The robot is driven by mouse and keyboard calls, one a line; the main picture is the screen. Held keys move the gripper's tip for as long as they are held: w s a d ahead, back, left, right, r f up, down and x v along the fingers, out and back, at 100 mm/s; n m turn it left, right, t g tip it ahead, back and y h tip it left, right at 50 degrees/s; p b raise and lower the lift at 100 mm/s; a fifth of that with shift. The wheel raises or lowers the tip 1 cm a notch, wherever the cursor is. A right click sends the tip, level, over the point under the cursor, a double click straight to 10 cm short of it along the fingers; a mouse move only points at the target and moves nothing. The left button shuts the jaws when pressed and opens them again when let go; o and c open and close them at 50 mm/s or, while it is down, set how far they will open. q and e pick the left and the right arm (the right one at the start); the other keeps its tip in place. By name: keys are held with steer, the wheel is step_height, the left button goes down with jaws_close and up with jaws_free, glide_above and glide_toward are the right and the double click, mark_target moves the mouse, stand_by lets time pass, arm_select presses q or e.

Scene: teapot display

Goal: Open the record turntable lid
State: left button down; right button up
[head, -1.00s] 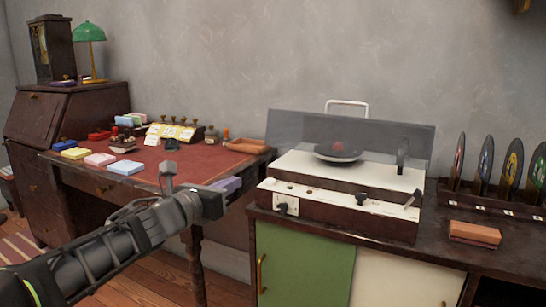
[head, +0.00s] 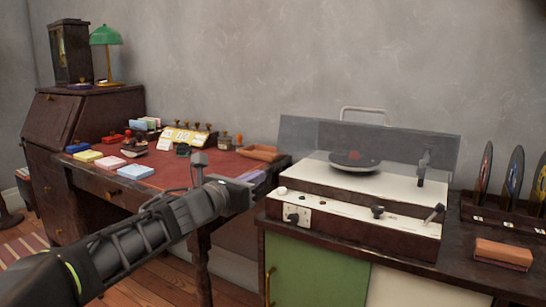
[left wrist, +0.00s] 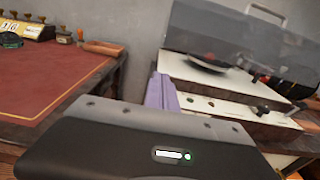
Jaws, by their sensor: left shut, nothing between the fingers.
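The record turntable (head: 350,215) is a cream and dark brown box on the cabinet at the right. Its clear smoky lid (head: 410,145) stands raised at the back, leaning up near the wall, with a pale handle (head: 362,112) at its top. My right gripper is out of view.
A desk with a red top (head: 195,170) holds stamps and coloured boxes at the left. A record rack (head: 500,212) and a reddish-brown block (head: 503,253) sit right of the turntable. Green and cream cabinet doors (head: 310,268) are below it.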

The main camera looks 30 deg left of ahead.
mark_target(277, 152)
arm_select(q)
steer(key=w, duration=0.7)
steer(key=shift+d+f, duration=0.25)
steer(key=r, duration=0.1)
steer(key=r+p, duration=0.2)
steer(key=shift+w+r, duration=0.2)
steer(key=shift+w, duration=0.1)
steer(key=shift+r, duration=0.25)
steer(key=shift+w+r, duration=0.1)
steer(key=shift+w, duration=0.05)
